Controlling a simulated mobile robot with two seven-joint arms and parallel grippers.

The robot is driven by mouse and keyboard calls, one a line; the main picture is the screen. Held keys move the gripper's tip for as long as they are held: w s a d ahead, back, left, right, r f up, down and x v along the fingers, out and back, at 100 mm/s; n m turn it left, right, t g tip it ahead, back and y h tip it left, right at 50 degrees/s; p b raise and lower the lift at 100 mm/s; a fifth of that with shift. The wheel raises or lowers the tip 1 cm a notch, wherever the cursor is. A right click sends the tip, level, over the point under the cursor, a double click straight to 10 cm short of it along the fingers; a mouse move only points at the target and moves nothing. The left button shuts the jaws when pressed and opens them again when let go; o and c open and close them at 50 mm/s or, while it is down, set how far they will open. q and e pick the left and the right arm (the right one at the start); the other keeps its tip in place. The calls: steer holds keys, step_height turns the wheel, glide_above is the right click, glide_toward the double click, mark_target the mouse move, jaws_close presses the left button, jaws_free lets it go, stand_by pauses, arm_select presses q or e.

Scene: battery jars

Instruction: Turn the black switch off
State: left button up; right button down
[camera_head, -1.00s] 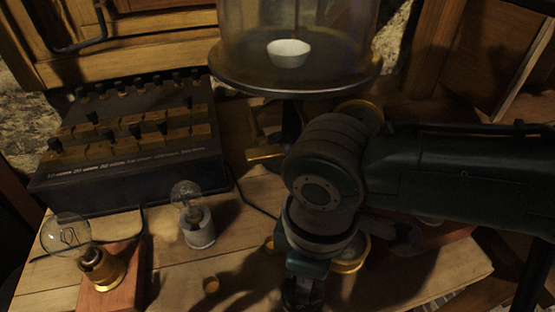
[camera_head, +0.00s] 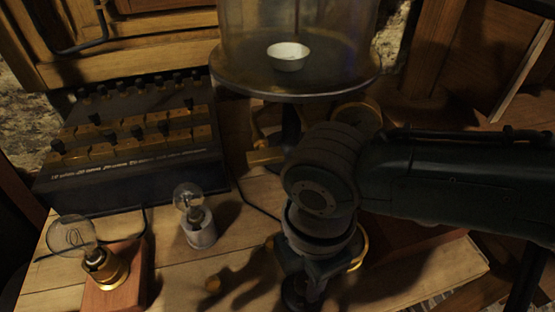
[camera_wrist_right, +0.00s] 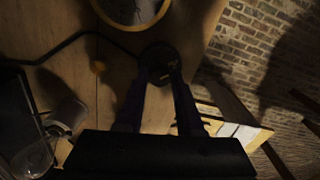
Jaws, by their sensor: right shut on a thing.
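My right gripper (camera_wrist_right: 158,78) reaches down over the table's front part. In the right wrist view its two fingers close in on a dark round piece, which looks like the black switch (camera_wrist_right: 158,53), and they are shut on it. In the head view the right gripper (camera_head: 302,292) is at the bottom edge, dark, and its wrist hides most of what is under it. The switch's lever position cannot be made out. My left gripper is not in view.
A clear bulb on a wooden base (camera_head: 117,292) and a bulb in a white socket (camera_head: 201,233) stand to the left. Behind them is a dark box with rows of knobs (camera_head: 135,185). A glass jar with a white bowl (camera_head: 288,57) stands on a round plate at the back.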

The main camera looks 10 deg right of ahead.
mark_target(305, 281)
steer(key=shift+n, duration=0.4)
steer(key=c, duration=0.5)
jaws_free()
steer(key=shift+c, duration=0.2)
step_height(305, 281, up, 10)
steer(key=p, duration=0.2)
steer(key=shift+p, duration=0.35)
